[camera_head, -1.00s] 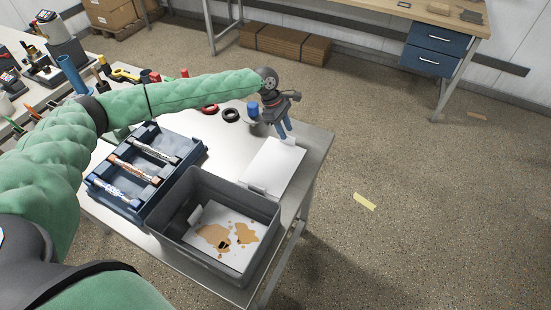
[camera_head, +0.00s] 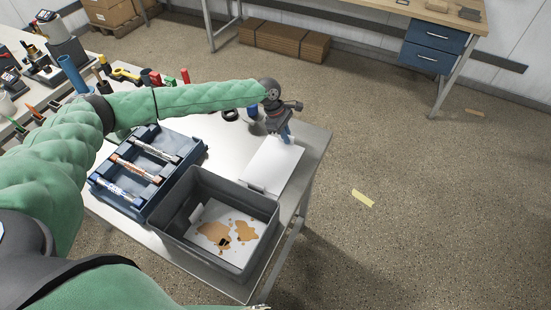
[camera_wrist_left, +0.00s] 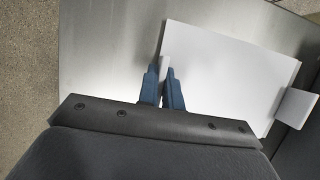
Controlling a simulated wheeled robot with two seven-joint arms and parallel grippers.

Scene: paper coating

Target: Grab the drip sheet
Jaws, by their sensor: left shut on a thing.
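A plain white sheet (camera_head: 272,168) with small upright tabs at its ends lies flat on the grey table, right of the bin; I take it as the drip sheet. It also shows in the left wrist view (camera_wrist_left: 230,72). My left gripper (camera_head: 288,137) points down at the sheet's far end. In the left wrist view its blue fingers (camera_wrist_left: 167,76) are shut on the sheet's far tab (camera_wrist_left: 164,62). The near tab (camera_wrist_left: 297,107) is free, beside the bin. A second white sheet (camera_head: 212,212) with brown stains lies in the grey bin. My right gripper is not seen.
The grey bin (camera_head: 182,238) stands close to the sheet's near end. A blue rack (camera_head: 126,203) with several marker-like tubes is left of it. A black ring (camera_head: 229,114) lies behind. The table's right edge (camera_head: 311,182) is close to the sheet, with open floor beyond.

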